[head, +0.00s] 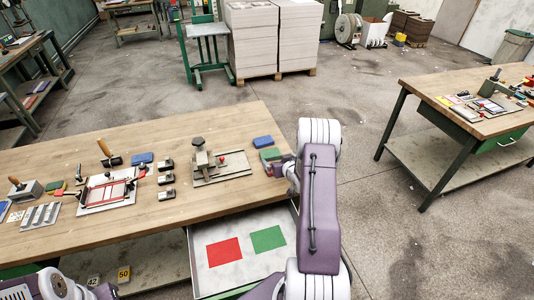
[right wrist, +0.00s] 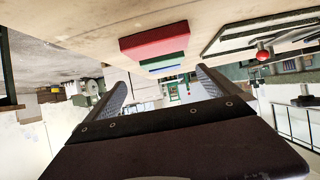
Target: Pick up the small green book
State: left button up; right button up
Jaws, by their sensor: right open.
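The small green book (head: 270,155) lies near the right end of the wooden workbench, just in front of a blue book (head: 262,142). My right gripper (head: 280,168) is at the bench edge beside the green book, partly hidden by my own arm. In the right wrist view the right gripper (right wrist: 162,88) is open with nothing between its fingers. A red book (right wrist: 155,41) is large there, with a thin green edge (right wrist: 163,60) and a blue one (right wrist: 163,69) beyond it. I cannot tell whether the fingers touch any book. My left gripper is out of view.
A fixture with a lever (head: 203,160) stands left of the books. A red frame jig (head: 108,190) and small tools are farther left. An open drawer (head: 205,285) below the bench edge shows a red rectangle (head: 224,251) and a green rectangle (head: 268,238). Another bench (head: 440,90) stands right.

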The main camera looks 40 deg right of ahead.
aim_at(271, 154)
jog(key=x, duration=0.4)
jog(key=shift+w+a+f, duration=0.15)
jog(key=shift+w+a, duration=0.05)
jog(key=shift+w, duration=0.1)
jog(key=shift+d, duration=0.15)
jog(key=x, duration=0.5)
jog(key=shift+w+p, duration=0.15)
jog(key=shift+p, duration=0.25)
jog(key=c, duration=1.3)
jog(key=shift+r, duration=0.55)
notch_tip(271, 154, up, 3)
jog(key=shift+f, duration=0.1)
jog(key=s+d+r, duration=0.2)
jog(key=s, duration=0.1)
jog(key=s+d+r, duration=0.1)
jog(key=s+r, duration=0.2)
jog(key=s+d+r, duration=0.2)
jog(key=s, duration=0.2)
jog(key=shift+s+d+r, duration=0.15)
jog(key=shift+d, duration=0.25)
